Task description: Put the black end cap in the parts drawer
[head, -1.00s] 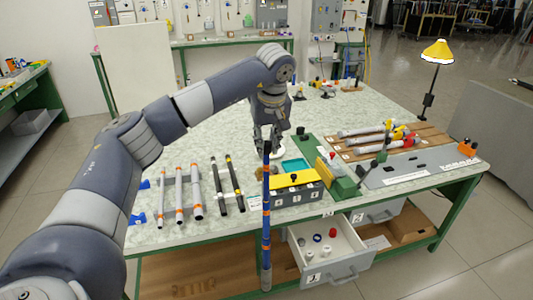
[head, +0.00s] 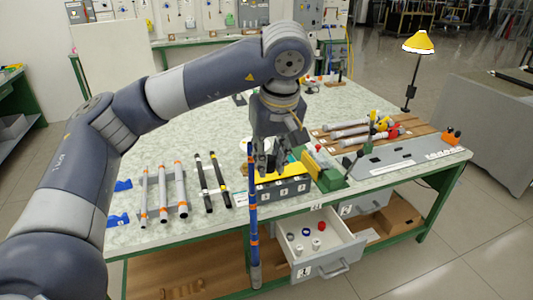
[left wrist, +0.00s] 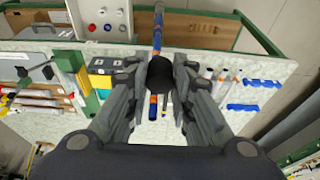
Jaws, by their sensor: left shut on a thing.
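My left gripper (head: 268,165) hangs over the front part of the workbench, near the yellow-topped grey block. In the left wrist view its fingers (left wrist: 160,82) are shut on a dark round piece, the black end cap (left wrist: 160,73). In the head view the fingers hide the cap. The parts drawer (head: 345,257) is pulled open below the bench front, to the right of and lower than the gripper. It holds a red piece, a blue ring and white pieces. The drawer also shows at the top of the left wrist view (left wrist: 103,38). My right gripper is in neither view.
A tall blue-and-orange rod (head: 253,215) stands upright at the bench front, close to my left gripper. Several rods (head: 163,192) lie on the left of the bench. A green fixture (head: 328,178) and a wooden rack (head: 340,137) are to the right.

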